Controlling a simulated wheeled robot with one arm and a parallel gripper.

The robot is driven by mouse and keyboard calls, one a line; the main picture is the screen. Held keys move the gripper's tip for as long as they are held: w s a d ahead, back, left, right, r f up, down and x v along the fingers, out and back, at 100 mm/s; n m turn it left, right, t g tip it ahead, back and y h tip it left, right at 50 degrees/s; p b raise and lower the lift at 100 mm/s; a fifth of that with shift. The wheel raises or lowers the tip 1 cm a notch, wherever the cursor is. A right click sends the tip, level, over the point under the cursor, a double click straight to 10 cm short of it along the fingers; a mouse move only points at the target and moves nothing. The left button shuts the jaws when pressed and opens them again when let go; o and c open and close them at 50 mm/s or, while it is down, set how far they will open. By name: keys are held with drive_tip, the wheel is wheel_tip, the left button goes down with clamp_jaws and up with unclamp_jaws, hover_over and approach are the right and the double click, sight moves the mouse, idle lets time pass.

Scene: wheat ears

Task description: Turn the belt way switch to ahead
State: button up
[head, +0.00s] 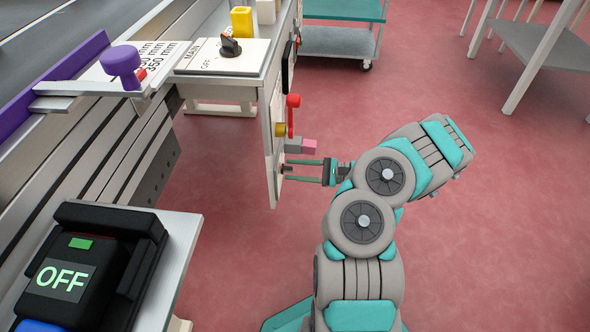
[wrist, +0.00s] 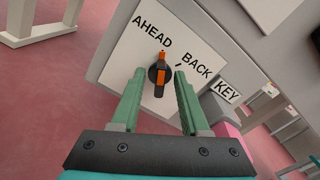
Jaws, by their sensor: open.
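The belt way switch is a black knob with an orange stripe (wrist: 159,76), on a tilted white plate lettered AHEAD and BACK in the wrist view. The stripe runs nearly upright in that picture, its upper end toward the last letters of AHEAD. BACK lies to the right of the knob. My gripper (wrist: 159,88) is open, its two green fingers on either side of the knob; I cannot tell whether either touches it. In the head view my gripper (head: 286,170) reaches left to the cream panel (head: 272,125), whose face is seen edge-on.
A red lever (head: 292,112), a yellow knob (head: 280,129) and a pink block (head: 309,146) stick out from the panel just above my gripper. A KEY label (wrist: 227,91) is right of the switch.

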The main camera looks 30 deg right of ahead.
drive_tip(key=v, duration=0.7)
drive_tip(key=shift+s+d+p, duration=0.2)
drive_tip(key=shift+d+p, duration=0.05)
drive_tip(key=shift+p, duration=0.05)
